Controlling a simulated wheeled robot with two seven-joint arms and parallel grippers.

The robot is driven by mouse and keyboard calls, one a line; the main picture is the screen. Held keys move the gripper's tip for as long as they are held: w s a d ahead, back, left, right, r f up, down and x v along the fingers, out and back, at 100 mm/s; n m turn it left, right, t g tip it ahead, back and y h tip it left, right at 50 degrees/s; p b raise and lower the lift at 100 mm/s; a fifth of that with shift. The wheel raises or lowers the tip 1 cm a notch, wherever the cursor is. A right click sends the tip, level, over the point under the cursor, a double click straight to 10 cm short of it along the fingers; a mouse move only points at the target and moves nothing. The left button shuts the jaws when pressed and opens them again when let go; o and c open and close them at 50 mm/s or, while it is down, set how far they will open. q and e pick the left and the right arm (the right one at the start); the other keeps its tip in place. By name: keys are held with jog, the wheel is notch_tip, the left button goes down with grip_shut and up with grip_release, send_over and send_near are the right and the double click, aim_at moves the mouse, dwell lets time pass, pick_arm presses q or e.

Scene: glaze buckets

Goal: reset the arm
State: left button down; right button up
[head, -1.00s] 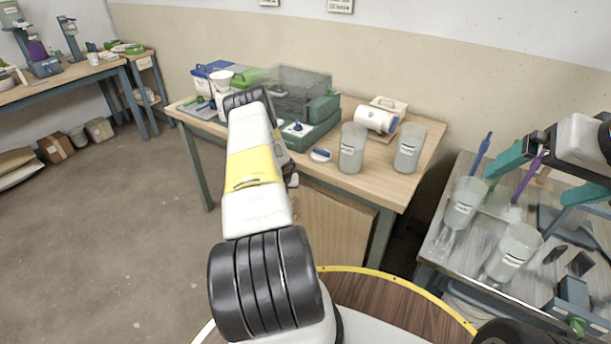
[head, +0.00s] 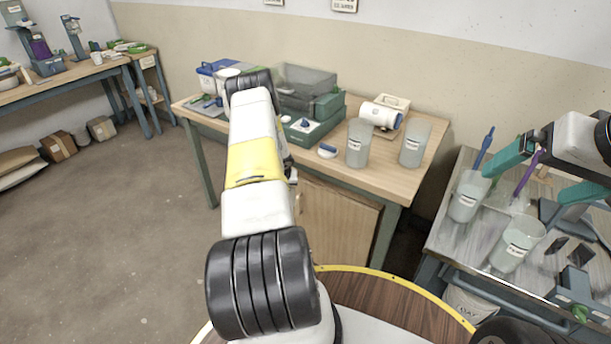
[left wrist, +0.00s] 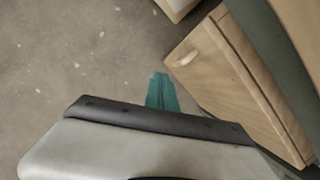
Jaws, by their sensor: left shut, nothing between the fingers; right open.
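My left arm (head: 252,165), white with a yellow band and black joints, reaches forward from the bottom centre of the head view. Its gripper is hidden there behind the arm. In the left wrist view my left gripper (left wrist: 162,92) shows as teal fingers, shut and empty, with floor behind them and a wooden cabinet door to the right. My right gripper (head: 545,175) is at the right edge of the head view, teal fingers spread apart, above the grey bench.
On the wooden table (head: 395,182) stand two grey buckets (head: 358,145) (head: 414,145), a white jar (head: 380,116) on its side and a green machine (head: 312,128). The grey bench (head: 450,240) carries two more buckets (head: 466,197) (head: 517,243). Floor at left is open.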

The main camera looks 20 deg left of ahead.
pick_arm(q)
jog(key=a+v, duration=0.1)
jog(key=v, duration=0.5)
jog(key=shift+s+a+r, duration=0.15)
jog(key=shift+s+r, duration=0.1)
jog(key=shift+r, duration=0.2)
jog(key=s+d+r+n, duration=0.1)
jog(key=d+r+n, duration=0.35)
jog(key=r, duration=0.65)
jog(key=s+d+r+n+t, duration=0.1)
jog(key=d+r+n, duration=0.3)
jog(key=r, duration=0.7)
jog(key=s+d+r+n, duration=0.25)
jog(key=r+n, duration=0.25)
jog(key=r, duration=0.6)
jog(key=s+d+r+n+h, duration=0.1)
jog(key=s+d+r+n, duration=0.3)
jog(key=s+d, duration=0.3)
jog(key=s+d+r+n+t+h, duration=0.1)
jog(key=s+d+r+n, duration=0.4)
jog(key=s, duration=0.5)
jog(key=s+d+r+n+h, duration=0.2)
jog(key=s+d+r+n, duration=0.2)
jog(key=s+d+n, duration=0.3)
jog(key=s+d, duration=0.2)
jog(key=d, duration=0.1)
jog(key=shift+r, duration=0.15)
